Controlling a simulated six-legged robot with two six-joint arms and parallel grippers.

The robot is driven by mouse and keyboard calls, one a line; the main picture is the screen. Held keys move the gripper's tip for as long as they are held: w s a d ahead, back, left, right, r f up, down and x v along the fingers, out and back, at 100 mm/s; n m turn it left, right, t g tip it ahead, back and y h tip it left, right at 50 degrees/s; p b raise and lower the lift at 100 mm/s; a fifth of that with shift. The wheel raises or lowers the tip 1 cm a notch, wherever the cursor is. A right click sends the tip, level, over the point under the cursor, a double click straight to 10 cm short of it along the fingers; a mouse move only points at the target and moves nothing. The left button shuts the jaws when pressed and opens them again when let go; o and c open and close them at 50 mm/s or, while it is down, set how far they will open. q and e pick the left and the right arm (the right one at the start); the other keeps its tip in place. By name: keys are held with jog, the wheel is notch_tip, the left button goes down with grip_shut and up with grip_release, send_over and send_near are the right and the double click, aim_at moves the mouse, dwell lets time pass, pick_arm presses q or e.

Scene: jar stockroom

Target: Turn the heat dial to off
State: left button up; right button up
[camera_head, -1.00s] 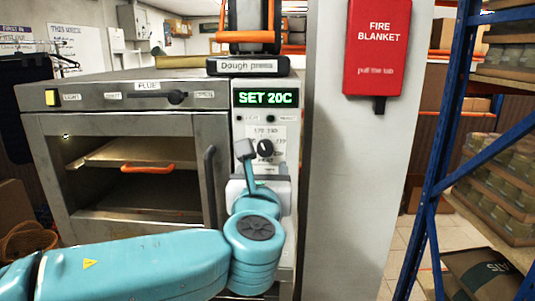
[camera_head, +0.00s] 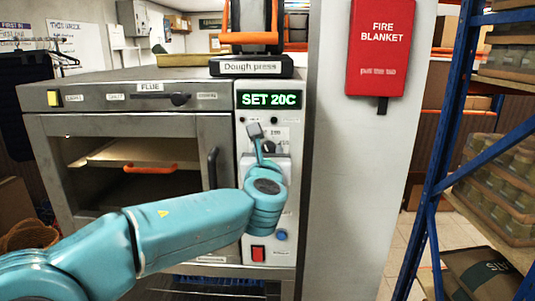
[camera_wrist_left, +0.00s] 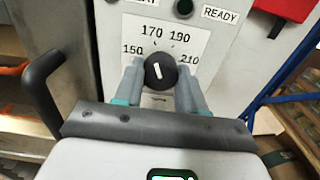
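The heat dial (camera_wrist_left: 160,71) is a round black knob with a short white mark, on a white scale plate printed 150, 170, 190 and 210. In the head view the dial (camera_head: 271,146) is partly hidden by my left gripper (camera_head: 262,136). In the left wrist view the fingers of my left gripper (camera_wrist_left: 159,79) stand apart, one on each side of the dial; a small gap shows and I cannot tell if they touch it. The display (camera_head: 270,99) above reads SET 20C in green. My right gripper is not in view.
The oven (camera_head: 130,125) stands left of the panel, with a dark vertical handle (camera_wrist_left: 42,88) close to my left gripper. A red switch (camera_head: 258,253) and a blue button (camera_head: 281,236) sit lower on the panel. A pillar with a fire blanket box (camera_head: 380,48) is on the right.

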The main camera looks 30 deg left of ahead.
pick_arm(q)
jog(key=c, duration=0.3)
jog(key=n+b, duration=1.5)
jog(key=n, duration=0.4)
jog(key=shift+d+n, duration=0.15)
jog(key=shift+n, duration=0.55)
jog(key=o, duration=1)
jog(key=shift+r, duration=0.1)
